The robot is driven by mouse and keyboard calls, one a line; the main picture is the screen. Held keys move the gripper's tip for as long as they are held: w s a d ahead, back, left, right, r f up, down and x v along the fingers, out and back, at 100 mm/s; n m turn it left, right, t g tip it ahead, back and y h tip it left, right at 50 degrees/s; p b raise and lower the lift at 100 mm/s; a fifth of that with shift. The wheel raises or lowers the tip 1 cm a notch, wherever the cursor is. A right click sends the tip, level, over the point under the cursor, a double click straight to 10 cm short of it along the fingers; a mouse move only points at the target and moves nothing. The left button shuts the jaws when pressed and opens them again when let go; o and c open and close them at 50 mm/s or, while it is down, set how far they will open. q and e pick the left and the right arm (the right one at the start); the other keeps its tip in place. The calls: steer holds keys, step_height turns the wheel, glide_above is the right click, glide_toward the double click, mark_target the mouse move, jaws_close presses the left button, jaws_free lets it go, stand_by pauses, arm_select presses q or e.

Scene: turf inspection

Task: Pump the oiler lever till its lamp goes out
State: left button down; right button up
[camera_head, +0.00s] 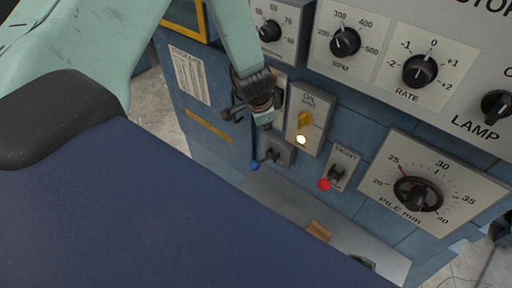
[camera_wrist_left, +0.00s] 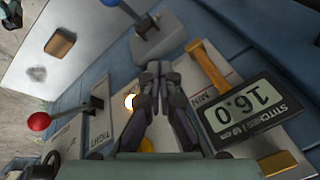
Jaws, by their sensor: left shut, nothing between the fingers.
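The OIL plate (camera_head: 318,104) carries a yellow lever (camera_head: 305,119) and, below it, a lamp (camera_head: 301,140) that glows bright white. In the left wrist view the lit lamp (camera_wrist_left: 130,101) shows just left of my fingers, and a bit of yellow (camera_wrist_left: 147,145) is mostly hidden behind them. My left gripper (camera_head: 266,123) is shut and empty, left of the OIL plate in the head view. In the wrist view its closed fingertips (camera_wrist_left: 155,68) point toward a grey lever base (camera_wrist_left: 160,38). I cannot tell whether they touch the panel. My right gripper is not in view.
A blue-knobbed lever (camera_head: 254,165) is just below my left gripper. A red-knobbed lever (camera_head: 324,184) stands at the TIGHT plate. The PILE dial (camera_head: 417,194) is at right. A stitches display (camera_wrist_left: 242,110) and an orange handle (camera_wrist_left: 208,65) lie close to my fingers.

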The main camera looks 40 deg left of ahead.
arm_select(q)
steer(key=shift+s+d+m, duration=0.1)
steer(key=shift+m, duration=0.4)
steer(key=b, duration=0.9)
glide_above(263, 161)
steer(key=s, duration=0.1)
step_height(263, 161, down, 6)
steer(key=shift+r, duration=0.1)
steer(key=shift+s+a+f+b, duration=0.1)
steer(key=shift+s+f+b, duration=0.15)
steer(key=shift+f+b, duration=0.25)
steer(key=shift+s+a+f+b, duration=0.1)
steer(key=shift+s+f+b, duration=0.2)
steer(key=shift+f, duration=0.35)
steer(key=shift+s+f, duration=0.1)
steer(key=shift+s+f, duration=0.1)
steer(key=shift+f, duration=0.2)
